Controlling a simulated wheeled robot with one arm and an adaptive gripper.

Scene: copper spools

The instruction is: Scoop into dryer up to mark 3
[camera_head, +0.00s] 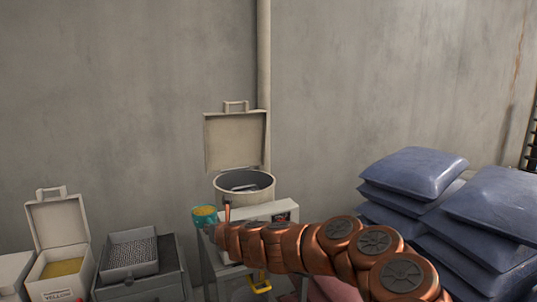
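The dryer is a round metal hopper (263,194) on a pale housing, with its square lid (235,143) standing open behind it. Part of a metal fitting shows inside the hopper; no level or mark can be read. A teal scoop (205,220) with yellow granules at its top is in the air, left of and slightly below the hopper's rim. My gripper (214,230) is at the end of my copper arm, at the scoop, and appears shut on it. The fingers are small and partly hidden. The scoop looks about upright.
A white bin (62,286) of yellow granules with an open lid (58,224) stands at left. A grey tray (130,271) of dark granules sits beside it. Blue sacks (413,172) are stacked at right. A pipe (264,60) runs up the wall behind the dryer.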

